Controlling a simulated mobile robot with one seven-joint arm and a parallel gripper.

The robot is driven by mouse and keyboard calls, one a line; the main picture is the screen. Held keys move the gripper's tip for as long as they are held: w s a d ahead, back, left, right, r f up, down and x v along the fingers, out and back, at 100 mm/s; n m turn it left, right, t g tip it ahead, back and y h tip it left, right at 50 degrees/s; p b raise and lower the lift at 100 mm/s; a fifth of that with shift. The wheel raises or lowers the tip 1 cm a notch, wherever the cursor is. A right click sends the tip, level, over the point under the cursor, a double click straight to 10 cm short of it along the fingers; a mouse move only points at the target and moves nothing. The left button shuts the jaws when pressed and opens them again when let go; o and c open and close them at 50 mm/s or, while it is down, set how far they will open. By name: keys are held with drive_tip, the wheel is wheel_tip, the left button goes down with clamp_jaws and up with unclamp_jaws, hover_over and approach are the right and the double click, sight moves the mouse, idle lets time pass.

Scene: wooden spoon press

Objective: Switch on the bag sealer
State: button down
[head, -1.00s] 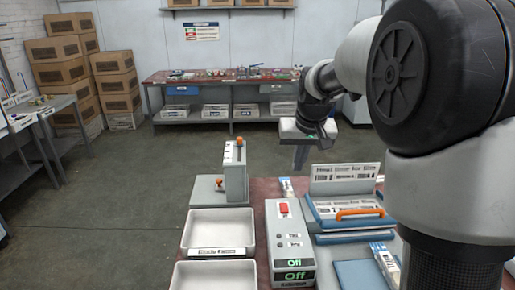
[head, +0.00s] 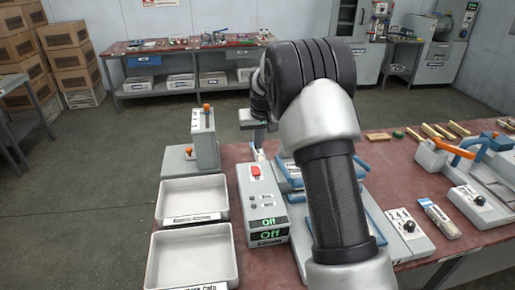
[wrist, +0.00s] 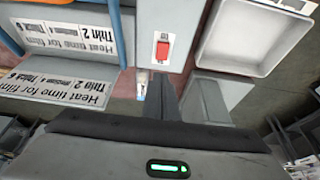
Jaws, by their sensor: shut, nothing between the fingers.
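The grey control box (head: 262,205) stands on the red table with a red switch (head: 256,171) on top and a green "Off" display (head: 270,234) on its front. The switch also shows in the wrist view (wrist: 162,48), on the pale box top. The blue-edged sealer (head: 290,172) next to the box is mostly hidden by my arm in the head view; its "Heat time for film" plates (wrist: 60,88) show in the wrist view. My gripper (wrist: 166,82) is shut and empty, apart from the switch. In the head view it is at the box's far end, partly hidden.
Two white trays (head: 193,198) lie left of the box. A grey post with an orange knob (head: 205,135) stands behind them. To the right are an orange-handled device (head: 455,150) and a smaller control box (head: 410,230) on the red table.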

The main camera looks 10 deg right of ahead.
sight(256, 167)
drive_tip(key=x, duration=0.8)
drive_tip(key=p+x, duration=0.1)
drive_tip(key=x, duration=0.3)
drive_tip(key=shift+s+f, duration=0.1)
drive_tip(key=shift+s, duration=0.2)
drive_tip(key=shift+f, duration=0.1)
